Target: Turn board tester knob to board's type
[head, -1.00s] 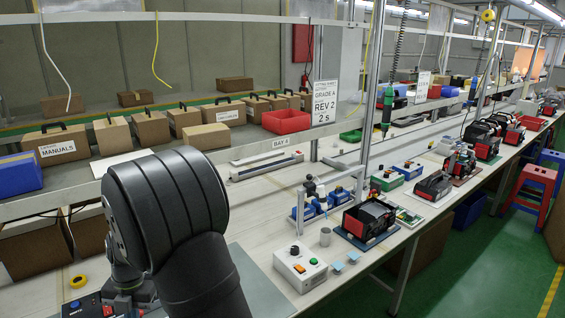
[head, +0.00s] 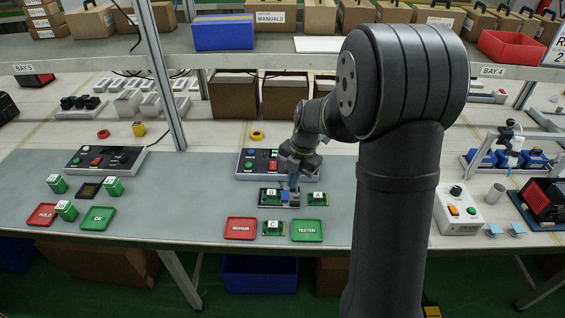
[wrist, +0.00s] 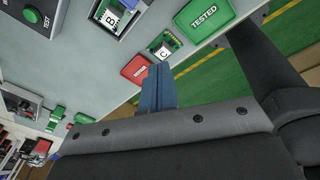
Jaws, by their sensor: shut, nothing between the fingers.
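The board tester (head: 250,165), a dark box with coloured buttons, stands on the grey mat. Its corner with a green TEST button (wrist: 32,14) shows in the wrist view. I cannot make out its knob; my gripper and wrist cover part of the box. A green board labelled B (head: 270,196) lies in a dark holder in front of the tester. Boards labelled A (head: 318,199) and C (head: 273,228) lie nearby. My gripper (head: 292,187) points down by the tester's front edge and board B. Its blue fingers (wrist: 157,88) are shut and empty.
A red tray (head: 241,228) and a green TESTED tray (head: 307,230) lie along the table's front edge. Another control box (head: 105,158), green blocks and trays are at left. A white button box (head: 459,208) is at right. My arm blocks the right-centre view.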

